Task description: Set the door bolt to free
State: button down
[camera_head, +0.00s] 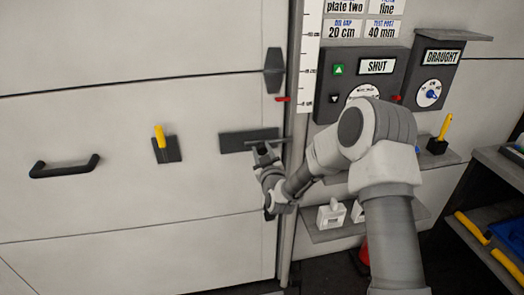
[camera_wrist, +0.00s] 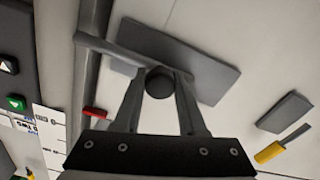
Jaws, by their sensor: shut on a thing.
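The door bolt is a thin grey bar (camera_head: 252,139) on a dark backplate (camera_head: 234,143) at the right edge of the large pale door (camera_head: 120,210). In the wrist view the bar (camera_wrist: 105,47) runs from the backplate (camera_wrist: 213,78) across the door's edge to the grey post. A round dark knob (camera_wrist: 159,82) sits on the bolt. My gripper (camera_head: 264,148) is at the bolt, and in the wrist view its fingers (camera_wrist: 160,85) are on both sides of the knob, shut on it. The bar's far tip and its seat are hard to make out.
A yellow-handled lever (camera_head: 160,137) and a dark door handle (camera_head: 65,166) are on the door to the left. A grey post (camera_head: 289,190) with a red tab (camera_head: 283,99) stands at the door's edge. A control box reading SHUT (camera_head: 377,67) and a shelf are to the right.

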aim_at(243, 146)
jog(key=a+b, duration=0.1)
jog(key=s+a+b, duration=0.1)
jog(key=a, duration=0.1)
jog(key=a+b, duration=0.2)
jog(key=shift+s+a, duration=0.15)
jog(key=shift+s, duration=0.15)
jog(key=shift+c, duration=2.3)
grip_release()
jog(key=shift+a, duration=0.1)
